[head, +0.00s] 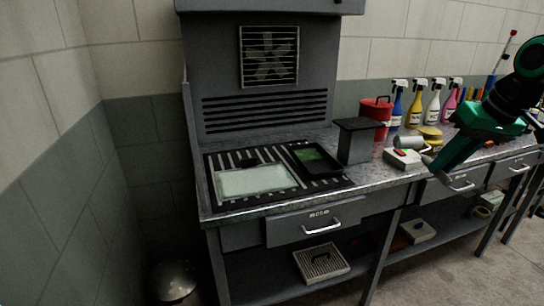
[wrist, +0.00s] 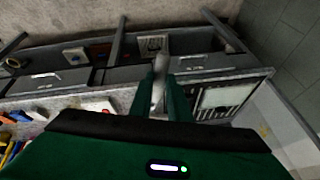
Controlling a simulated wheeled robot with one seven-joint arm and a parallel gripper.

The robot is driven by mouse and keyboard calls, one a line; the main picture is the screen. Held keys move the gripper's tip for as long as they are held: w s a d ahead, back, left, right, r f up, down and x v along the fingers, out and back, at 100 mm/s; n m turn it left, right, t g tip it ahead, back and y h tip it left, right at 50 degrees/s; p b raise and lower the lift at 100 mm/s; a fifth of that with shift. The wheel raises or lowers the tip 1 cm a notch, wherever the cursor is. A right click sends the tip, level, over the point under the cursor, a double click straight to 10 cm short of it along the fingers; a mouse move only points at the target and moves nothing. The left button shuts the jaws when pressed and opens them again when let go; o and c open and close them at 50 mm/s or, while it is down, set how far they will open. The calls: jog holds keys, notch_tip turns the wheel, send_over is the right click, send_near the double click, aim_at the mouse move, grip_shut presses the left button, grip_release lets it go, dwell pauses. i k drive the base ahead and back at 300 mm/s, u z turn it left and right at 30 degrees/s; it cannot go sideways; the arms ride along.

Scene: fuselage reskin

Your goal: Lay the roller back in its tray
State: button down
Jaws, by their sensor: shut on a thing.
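My gripper (head: 432,165) is green and reaches in from the right in the head view, above the bench. In the wrist view its two green fingers (wrist: 162,92) are shut on a pale, slim thing, which I take to be the roller (wrist: 160,68). In the head view a pale roller head (head: 408,142) shows just left of the fingertips; its handle is mostly hidden. A black tray (head: 340,176) with a green patch inside lies on the striped mat at the bench's left part, left of and apart from my gripper.
A pale panel (head: 255,181) lies left of the tray. A grey box-like stand (head: 356,142) rises between tray and gripper. A red pot (head: 376,112), several spray bottles (head: 415,108) and a white box with a red top (head: 403,159) are nearby.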

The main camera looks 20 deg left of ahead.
aim_at(316, 165)
jog(key=u, duration=0.55)
jog(key=i, duration=1)
jog(key=z, duration=0.05)
